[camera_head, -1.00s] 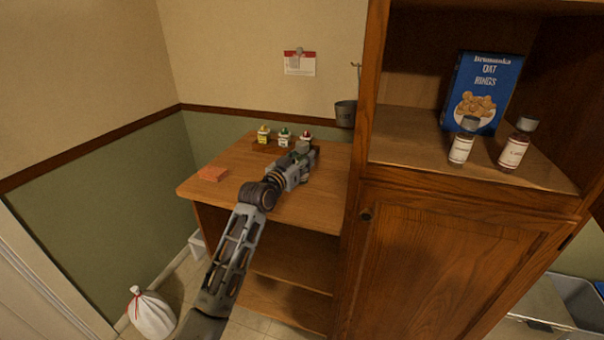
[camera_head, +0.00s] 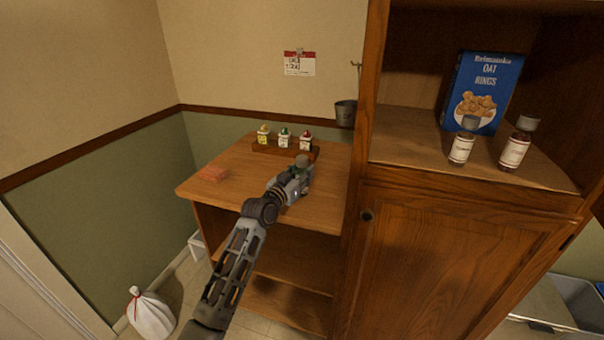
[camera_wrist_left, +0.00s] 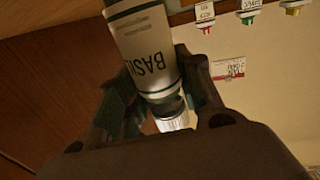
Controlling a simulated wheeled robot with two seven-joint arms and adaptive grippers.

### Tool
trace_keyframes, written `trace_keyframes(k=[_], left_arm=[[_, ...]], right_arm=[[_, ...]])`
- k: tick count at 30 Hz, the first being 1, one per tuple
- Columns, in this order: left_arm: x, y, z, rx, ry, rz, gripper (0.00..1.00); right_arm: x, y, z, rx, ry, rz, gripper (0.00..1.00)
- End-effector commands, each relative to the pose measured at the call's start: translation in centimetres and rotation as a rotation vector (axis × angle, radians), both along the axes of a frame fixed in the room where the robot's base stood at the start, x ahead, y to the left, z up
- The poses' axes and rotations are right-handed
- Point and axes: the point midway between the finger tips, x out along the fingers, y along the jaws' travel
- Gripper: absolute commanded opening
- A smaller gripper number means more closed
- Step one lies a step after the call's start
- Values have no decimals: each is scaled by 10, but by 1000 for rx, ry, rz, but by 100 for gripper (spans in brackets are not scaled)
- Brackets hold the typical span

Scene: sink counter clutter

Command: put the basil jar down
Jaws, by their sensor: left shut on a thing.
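The basil jar (camera_wrist_left: 145,45) is white with a green band and dark "BASIL" lettering, and appears upside down in the left wrist view. My left gripper (camera_wrist_left: 163,85) is shut on it, one finger on each side. My right gripper is not in view.
The tall cabinet (camera_head: 365,130) rises close on the right, with a cereal box (camera_head: 482,90) and two bottles. The counter's middle left is clear.

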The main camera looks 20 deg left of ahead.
Motion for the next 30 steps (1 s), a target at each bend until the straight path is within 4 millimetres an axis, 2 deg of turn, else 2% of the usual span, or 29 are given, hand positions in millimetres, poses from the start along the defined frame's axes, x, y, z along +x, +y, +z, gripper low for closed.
trace_keyframes(k=[1, 2, 6, 20, 30], left_arm=[[0, 0, -1, 0, 0, 0, 8], [0, 0, -2, 0, 1, 0, 38], [0, 0, -1, 0, 1, 0, 56], [-1, 0, 2, 0, 0, 0, 57], [-20, 5, 0, 1, 1, 0, 57]], right_arm=[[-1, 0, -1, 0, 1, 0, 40], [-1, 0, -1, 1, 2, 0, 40], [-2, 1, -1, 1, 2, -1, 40], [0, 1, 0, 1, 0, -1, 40], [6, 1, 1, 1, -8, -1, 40]])
